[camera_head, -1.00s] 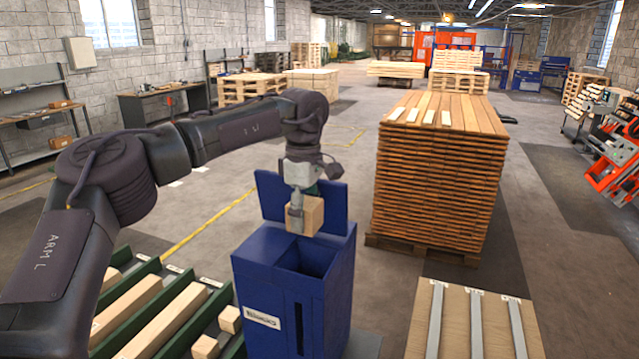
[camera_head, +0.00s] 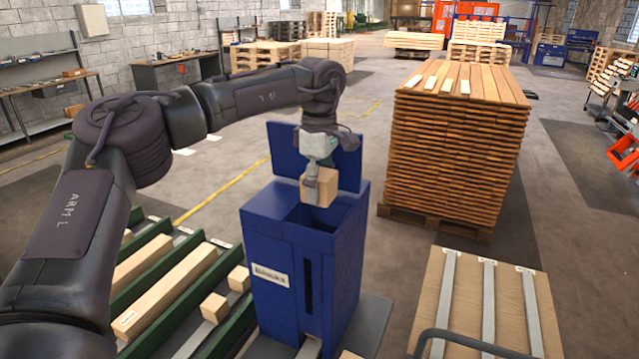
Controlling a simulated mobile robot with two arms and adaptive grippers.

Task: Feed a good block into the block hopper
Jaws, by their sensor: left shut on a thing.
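My left gripper (camera_head: 313,181) is shut on a pale wooden block (camera_head: 323,188). It holds the block over the open top of the blue block hopper (camera_head: 272,251), in front of the raised blue lid (camera_head: 342,158). The block's lower edge overlaps the opening in the picture; whether it is inside the mouth is hard to tell. The hopper has a white "Blocks" label and a dark slot in its front. Two loose blocks, one nearer (camera_head: 214,306) and one farther (camera_head: 239,279), lie in the green-railed rack left of the hopper. My right gripper is not in view.
Long timbers (camera_head: 165,290) lie between green rails at the lower left. A tall stack of boards (camera_head: 455,150) stands on a pallet behind and right of the hopper. A wooden panel with metal strips (camera_head: 513,315) is at the lower right. Open floor lies between.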

